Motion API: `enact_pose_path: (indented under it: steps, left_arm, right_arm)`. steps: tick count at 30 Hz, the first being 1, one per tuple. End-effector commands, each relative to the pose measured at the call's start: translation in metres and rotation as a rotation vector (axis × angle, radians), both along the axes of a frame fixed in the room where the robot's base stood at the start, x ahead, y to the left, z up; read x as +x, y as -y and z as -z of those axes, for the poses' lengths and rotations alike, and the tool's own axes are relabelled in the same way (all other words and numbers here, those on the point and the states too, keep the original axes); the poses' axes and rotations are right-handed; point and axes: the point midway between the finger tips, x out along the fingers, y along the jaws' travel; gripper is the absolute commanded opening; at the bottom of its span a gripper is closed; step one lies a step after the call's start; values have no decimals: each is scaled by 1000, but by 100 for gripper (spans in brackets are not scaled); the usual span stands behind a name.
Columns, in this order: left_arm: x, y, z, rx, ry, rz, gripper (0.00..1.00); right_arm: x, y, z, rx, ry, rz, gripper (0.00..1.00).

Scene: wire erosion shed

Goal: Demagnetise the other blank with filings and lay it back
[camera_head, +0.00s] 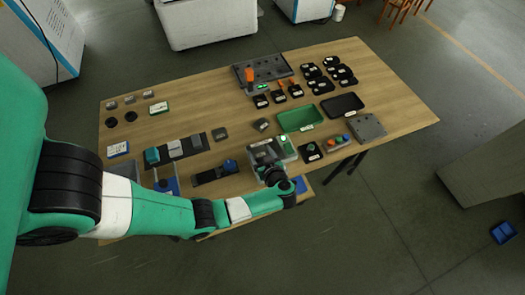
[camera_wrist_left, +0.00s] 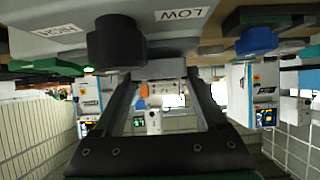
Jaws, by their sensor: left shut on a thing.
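My left gripper (camera_head: 274,172) is at the table's front edge, low in front of a grey box (camera_head: 264,152). In the left wrist view my left gripper (camera_wrist_left: 160,82) is shut on a grey block (camera_wrist_left: 165,68), which sits between the fingertips. Behind it is a grey housing (camera_wrist_left: 75,28) marked HIGH and LOW with a black knob (camera_wrist_left: 115,42). One grey block (camera_head: 220,133) and another grey block (camera_head: 262,125) lie on the table. I cannot tell whether filings are on any block. My right gripper is in neither view.
A green tray (camera_head: 300,117) and a black tray (camera_head: 342,105) lie behind and right of the gripper. A dark stand with a blue part (camera_head: 229,165) is to the left. The wooden table (camera_head: 200,95) has free room towards the back left.

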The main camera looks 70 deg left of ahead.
Motion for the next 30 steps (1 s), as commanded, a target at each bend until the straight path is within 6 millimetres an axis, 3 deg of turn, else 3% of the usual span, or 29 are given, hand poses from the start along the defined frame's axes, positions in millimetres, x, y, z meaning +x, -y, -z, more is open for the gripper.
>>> enact_pose_path:
  steps: [8, 20, 30]
  left_arm:
    - [-3, 0, -2, 2, 1, 0, 0]
    - [-24, 1, -3, 2, 0, 0, 0]
    - [-27, 2, -1, 2, 2, 0, 0]
  right_arm:
    - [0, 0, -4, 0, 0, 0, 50]
    - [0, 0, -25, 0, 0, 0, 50]
    - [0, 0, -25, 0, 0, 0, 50]
